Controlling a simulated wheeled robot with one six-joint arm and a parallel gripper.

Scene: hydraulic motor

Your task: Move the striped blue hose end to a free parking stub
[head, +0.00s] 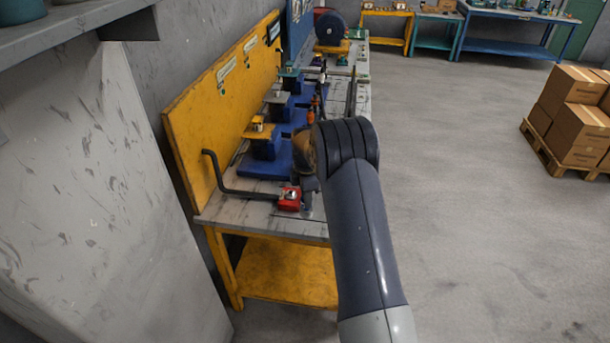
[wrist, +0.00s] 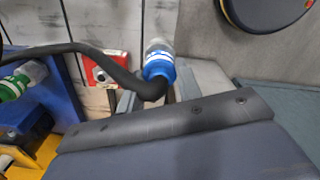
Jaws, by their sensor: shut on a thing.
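The striped blue hose end (wrist: 158,66) has blue and white bands and a pale clear tip, with a bent black hose (wrist: 110,62) running left from it. My gripper (wrist: 160,92) is shut on this hose end, its fingers partly hidden by the hose and the wrist housing. A red block (wrist: 103,69) with a round metal fitting lies left of the hose end. I cannot tell which stubs are free.
A striped green hose end (wrist: 14,86) is at the left of the wrist view. The grey bench top (head: 240,212) carries a blue base (head: 262,162) with several units, before a yellow panel (head: 195,120). Open floor lies right; boxes (head: 580,130) stand beyond.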

